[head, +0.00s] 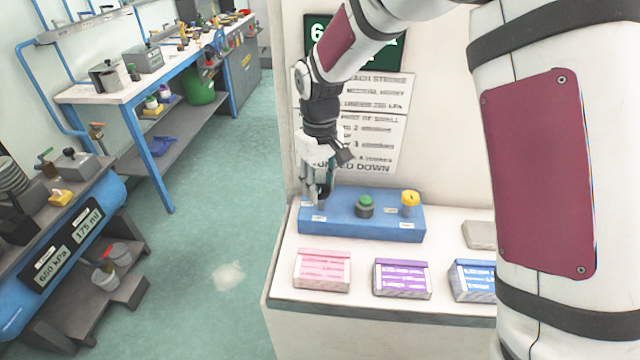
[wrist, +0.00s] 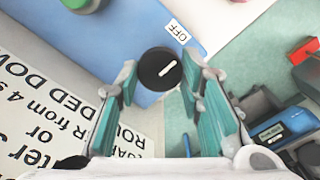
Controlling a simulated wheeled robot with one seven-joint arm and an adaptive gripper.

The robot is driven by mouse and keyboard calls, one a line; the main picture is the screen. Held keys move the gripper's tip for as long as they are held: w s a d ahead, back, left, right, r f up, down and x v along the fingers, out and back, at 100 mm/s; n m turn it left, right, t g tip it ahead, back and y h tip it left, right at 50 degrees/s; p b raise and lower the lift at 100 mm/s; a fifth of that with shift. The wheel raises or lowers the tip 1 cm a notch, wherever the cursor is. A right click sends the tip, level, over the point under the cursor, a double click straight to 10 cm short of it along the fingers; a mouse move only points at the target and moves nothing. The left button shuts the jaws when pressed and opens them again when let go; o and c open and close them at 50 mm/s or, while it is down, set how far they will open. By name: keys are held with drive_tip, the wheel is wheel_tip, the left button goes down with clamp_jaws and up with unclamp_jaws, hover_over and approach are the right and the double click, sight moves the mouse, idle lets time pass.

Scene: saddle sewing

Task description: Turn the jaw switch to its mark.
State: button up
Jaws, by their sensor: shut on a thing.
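The blue control box (head: 340,228) stands on the white counter. My gripper (head: 318,194) reaches down over its left end and hides the jaw switch there in the head view. In the wrist view the jaw switch is a round black knob (wrist: 160,69) with a white pointer line. The line slants toward the upper right. An "OFF" label (wrist: 177,31) lies just above and right of the knob. My gripper's teal-padded fingers (wrist: 158,76) stand on both sides of the knob and are shut on it.
A green button (head: 366,201) and a yellow knob (head: 410,199) are on the same box, right of my gripper. Pink (head: 322,270), purple (head: 402,279) and blue (head: 472,281) trays lie in front. A wall with printed signs (head: 365,125) is close behind.

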sight(320, 188)
idle(0.4)
drive_tip(key=o, duration=1.2)
wheel_tip(320, 188, up, 12)
